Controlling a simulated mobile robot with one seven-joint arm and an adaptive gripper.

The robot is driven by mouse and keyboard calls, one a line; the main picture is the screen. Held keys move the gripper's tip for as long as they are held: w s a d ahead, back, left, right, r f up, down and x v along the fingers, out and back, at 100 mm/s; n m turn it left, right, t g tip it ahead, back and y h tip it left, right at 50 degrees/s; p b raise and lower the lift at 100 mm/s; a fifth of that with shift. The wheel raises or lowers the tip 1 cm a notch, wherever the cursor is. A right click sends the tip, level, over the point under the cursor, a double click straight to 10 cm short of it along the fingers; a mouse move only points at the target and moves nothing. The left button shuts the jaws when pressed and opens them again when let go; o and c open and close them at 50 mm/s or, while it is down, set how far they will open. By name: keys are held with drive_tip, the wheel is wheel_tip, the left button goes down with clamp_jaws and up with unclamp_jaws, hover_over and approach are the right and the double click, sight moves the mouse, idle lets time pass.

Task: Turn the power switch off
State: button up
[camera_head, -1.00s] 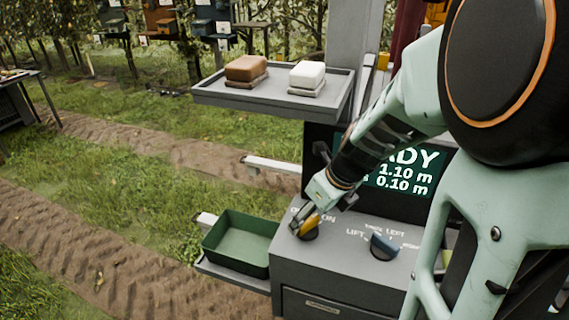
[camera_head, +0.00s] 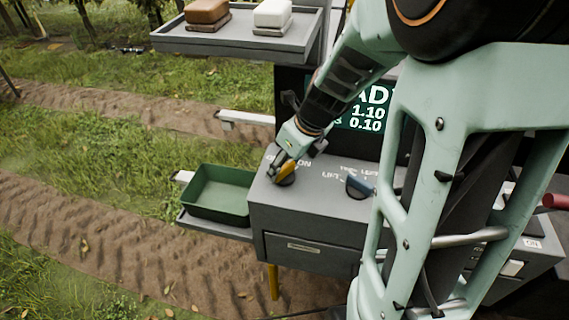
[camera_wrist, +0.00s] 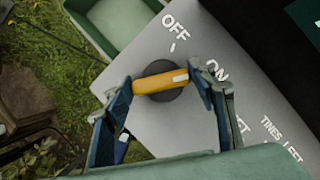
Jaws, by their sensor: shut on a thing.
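The power switch (camera_head: 288,177) is a yellow bar handle on a dark round base, on the sloped grey panel. It shows clearly in the wrist view (camera_wrist: 160,82), where the white mark on its right end points toward the printed ON. The OFF label (camera_wrist: 175,31) and its small tick are above it. My gripper (camera_head: 286,168) is down at the panel in the head view. In the wrist view my gripper (camera_wrist: 161,88) has one finger at each end of the yellow handle, shut on it.
A green bin (camera_head: 222,215) stands left of the panel. A grey shelf (camera_head: 235,42) above carries a brown and a white block.

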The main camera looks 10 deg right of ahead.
drive_tip(key=n, duration=0.2)
drive_tip(key=n+g+y, duration=0.1)
drive_tip(key=n, duration=0.2)
drive_tip(key=shift+n+g, duration=0.3)
drive_tip(key=n+g+p, duration=0.1)
drive_tip(key=n, duration=0.2)
drive_tip(key=n+g, duration=0.1)
drive_tip(key=n, duration=0.2)
drive_tip(key=shift+w+y+p, duration=0.1)
drive_tip(key=shift+y+p, duration=0.25)
drive_tip(key=shift+y, duration=0.05)
drive_tip(key=shift+n, duration=0.3)
drive_tip(key=o, duration=1.2)
drive_tip(key=shift+g, duration=0.3)
drive_tip(key=shift+c, duration=0.2)
drive_tip(key=v, duration=0.7)
drive_tip(key=shift+d+r, duration=0.2)
drive_tip(key=shift+r, duration=0.05)
